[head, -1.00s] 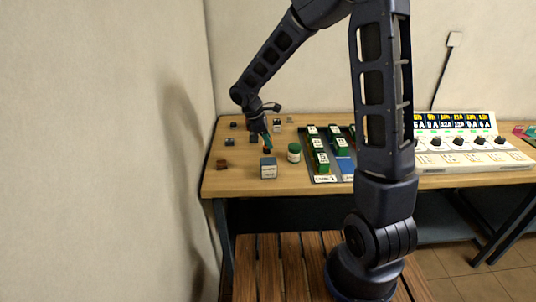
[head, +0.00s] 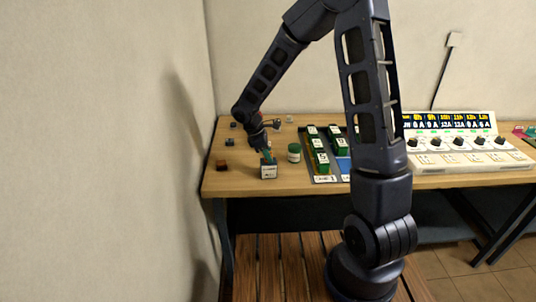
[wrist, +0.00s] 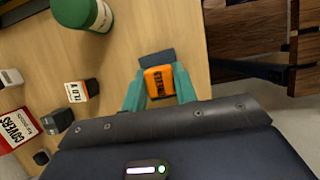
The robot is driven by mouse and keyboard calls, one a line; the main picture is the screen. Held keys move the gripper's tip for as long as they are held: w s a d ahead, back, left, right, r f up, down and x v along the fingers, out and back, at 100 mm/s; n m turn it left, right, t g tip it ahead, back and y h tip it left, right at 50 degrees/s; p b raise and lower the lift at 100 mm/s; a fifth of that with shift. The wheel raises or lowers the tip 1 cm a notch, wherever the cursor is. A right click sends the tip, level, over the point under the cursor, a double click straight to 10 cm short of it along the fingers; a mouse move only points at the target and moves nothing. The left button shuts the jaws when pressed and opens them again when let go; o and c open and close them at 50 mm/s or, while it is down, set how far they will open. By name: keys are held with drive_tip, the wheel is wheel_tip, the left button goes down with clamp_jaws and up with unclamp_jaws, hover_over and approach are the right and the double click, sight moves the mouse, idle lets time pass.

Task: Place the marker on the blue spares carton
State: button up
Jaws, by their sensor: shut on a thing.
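My gripper (head: 268,158) is directly over the small blue carton with a white front label (head: 269,172), at the table's front left. In the wrist view, my teal fingers (wrist: 160,88) are shut on an orange block with black lettering (wrist: 161,82), which appears to be the marker. A strip of the dark blue carton (wrist: 157,57) shows just beyond the block; the rest is hidden behind it. In the head view my gripper hides the marker. I cannot tell whether the marker touches the carton's top.
A green jar with a pale label (head: 293,153) stands just right of the carton; it also shows in the wrist view (wrist: 85,12). A brown block (head: 222,165) lies left. Small dark blocks lie behind. A tray of green cells (head: 320,179) and a charger panel (head: 470,160) are right.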

drive_tip(key=o, duration=0.9)
drive_tip(key=shift+o, duration=0.2)
drive_tip(key=v, duration=1.2)
drive_tip(key=s+d+r+m+t+y, duration=0.1)
drive_tip(key=s+d+r+m, duration=0.4)
drive_tip(key=d, duration=0.4)
drive_tip(key=s+d+r+m+y, duration=0.1)
drive_tip(key=s+d+r+m, duration=0.1)
drive_tip(key=d+r+m, duration=0.35)
drive_tip(key=s+d+r+m+t+y, duration=0.2)
drive_tip(key=s+d+m, duration=0.5)
drive_tip(key=s+d, duration=0.6)
drive_tip(key=shift+s+d+r+t, duration=0.2)
drive_tip(key=shift+d+r+t, duration=0.4)
drive_tip(key=shift+r+t, duration=0.25)
drive_tip(key=shift+m, duration=0.25)
